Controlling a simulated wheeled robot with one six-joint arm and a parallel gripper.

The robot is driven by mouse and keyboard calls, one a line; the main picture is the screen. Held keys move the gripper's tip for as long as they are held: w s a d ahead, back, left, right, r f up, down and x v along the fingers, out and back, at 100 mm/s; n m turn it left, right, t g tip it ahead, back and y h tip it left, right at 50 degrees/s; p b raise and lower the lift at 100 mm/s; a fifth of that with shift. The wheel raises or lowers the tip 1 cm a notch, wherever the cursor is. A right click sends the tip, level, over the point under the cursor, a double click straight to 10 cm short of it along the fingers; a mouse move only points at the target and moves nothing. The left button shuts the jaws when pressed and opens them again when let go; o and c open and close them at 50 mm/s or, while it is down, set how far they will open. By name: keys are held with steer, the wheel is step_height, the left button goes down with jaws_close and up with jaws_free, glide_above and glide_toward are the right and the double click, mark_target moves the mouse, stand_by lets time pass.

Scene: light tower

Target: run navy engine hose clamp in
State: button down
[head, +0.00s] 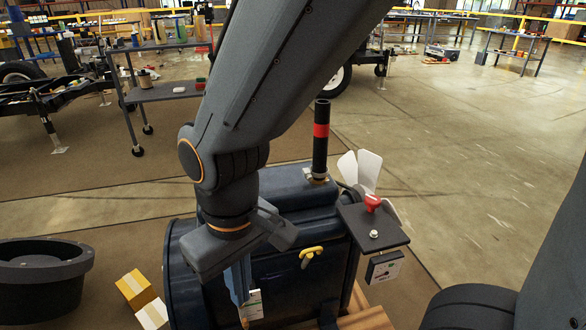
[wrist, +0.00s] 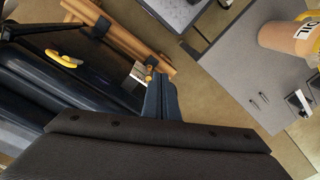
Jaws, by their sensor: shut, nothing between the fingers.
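The navy engine (head: 290,280) stands in front of me, partly hidden by my arm. A black upright hose (head: 321,150) with a red band rises from its top. A metal hose clamp (head: 317,178) sits around the foot of that hose; its screw is too small to make out. My gripper (head: 238,283) is shut and empty, pointing down at the near left side of the engine, lower than the clamp and left of it. Hose and clamp are not visible there.
A yellow handle (head: 311,254) juts from the engine. A bracket (head: 372,228) with a red knob and a white fan (head: 360,170) stand right of the hose. A black tub (head: 40,280) and a yellow box (head: 135,288) lie left. A grey surface (wrist: 245,75) bears an oil container (wrist: 290,36).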

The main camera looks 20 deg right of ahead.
steer(key=c, duration=2.1)
jaws_free()
